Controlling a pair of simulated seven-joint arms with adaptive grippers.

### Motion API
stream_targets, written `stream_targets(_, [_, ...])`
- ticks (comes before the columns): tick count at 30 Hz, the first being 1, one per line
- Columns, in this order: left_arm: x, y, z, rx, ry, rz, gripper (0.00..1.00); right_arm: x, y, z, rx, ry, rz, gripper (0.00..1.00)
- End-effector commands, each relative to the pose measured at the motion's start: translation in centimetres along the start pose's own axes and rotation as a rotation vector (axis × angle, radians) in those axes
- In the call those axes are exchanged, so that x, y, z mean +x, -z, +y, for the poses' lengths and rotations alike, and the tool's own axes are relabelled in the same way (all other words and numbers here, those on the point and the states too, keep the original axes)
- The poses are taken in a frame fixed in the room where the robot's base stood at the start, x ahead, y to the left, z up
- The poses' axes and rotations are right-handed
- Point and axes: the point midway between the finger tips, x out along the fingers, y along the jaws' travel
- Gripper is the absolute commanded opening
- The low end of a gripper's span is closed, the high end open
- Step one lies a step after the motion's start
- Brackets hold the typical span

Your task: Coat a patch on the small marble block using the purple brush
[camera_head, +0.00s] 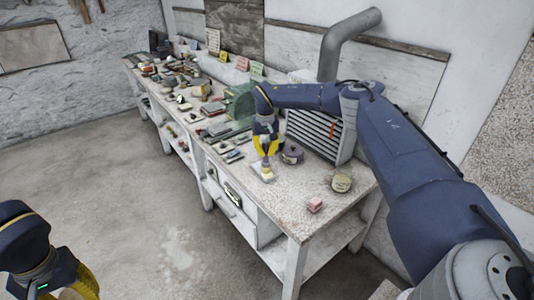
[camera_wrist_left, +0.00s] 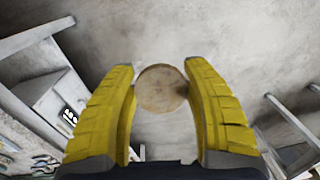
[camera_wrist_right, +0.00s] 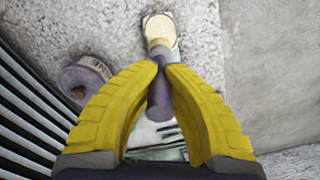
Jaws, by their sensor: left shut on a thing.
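My right gripper (camera_head: 266,150) hangs over the workbench top. In the right wrist view its fingers (camera_wrist_right: 162,66) close around the dark purple handle of the purple brush (camera_wrist_right: 160,98). A pale, cream-topped end (camera_wrist_right: 160,30) shows beyond the fingertips; I cannot tell whether it touches the bench or a block. A small pinkish block (camera_head: 315,205) sits near the bench's front corner; whether it is the marble block is unclear. My left gripper (camera_wrist_left: 160,95) is shut on a round tan thing (camera_wrist_left: 161,88), away from the bench over the floor; its fingertips are out of the head view.
A dull purple roll or tin (camera_head: 291,155) stands beside the right gripper, close to a slatted grey box (camera_head: 318,138). A round jar (camera_head: 342,183) stands nearer the bench's right end. Tools and small items crowd the far bench. The bench front between block and gripper is clear.

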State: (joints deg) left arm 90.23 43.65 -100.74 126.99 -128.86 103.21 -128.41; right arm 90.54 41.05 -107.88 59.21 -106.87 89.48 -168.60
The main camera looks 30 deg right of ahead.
Motion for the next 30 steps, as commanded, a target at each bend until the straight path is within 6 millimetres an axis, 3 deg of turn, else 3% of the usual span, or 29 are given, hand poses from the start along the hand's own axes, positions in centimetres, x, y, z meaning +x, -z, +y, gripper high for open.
stream_targets(30, [0.0, 0.0, 0.0, 0.0, 0.0, 0.0, 0.19, -1.4, -1.2, 0.5, -0.001, -0.001, 0.0, 0.0])
